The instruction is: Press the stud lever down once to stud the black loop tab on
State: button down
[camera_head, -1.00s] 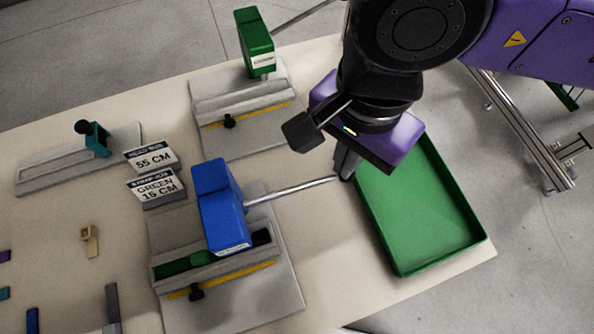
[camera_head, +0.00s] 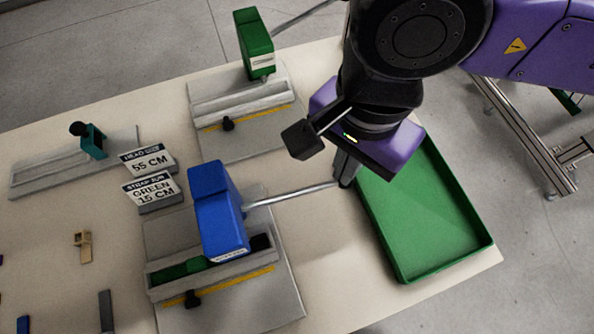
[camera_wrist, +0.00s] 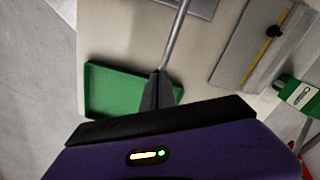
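The blue stud press (camera_head: 218,207) stands on a grey base plate, with its long metal lever (camera_head: 292,194) reaching right, nearly level. A dark green strap (camera_head: 180,270) lies in the press channel. A small black piece (camera_head: 260,243), seemingly the loop tab, sits at the channel's right end. My gripper (camera_head: 345,178) is at the lever's outer end, its fingers pointing down. In the wrist view the fingers (camera_wrist: 157,92) look closed together, with the lever rod (camera_wrist: 176,38) running up from their tips. Whether they grip the rod or only touch it is unclear.
A green tray (camera_head: 425,215) lies right of my gripper. A green press (camera_head: 254,45) with its own lever stands behind. Two sign cards (camera_head: 150,178) and a teal-clamped grey fixture (camera_head: 85,150) are at left. Small loose parts (camera_head: 83,246) lie front left.

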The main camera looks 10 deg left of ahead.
notch_tip(320, 180, up, 14)
jog(key=p, duration=0.6)
dwell(1.1)
dwell(0.4)
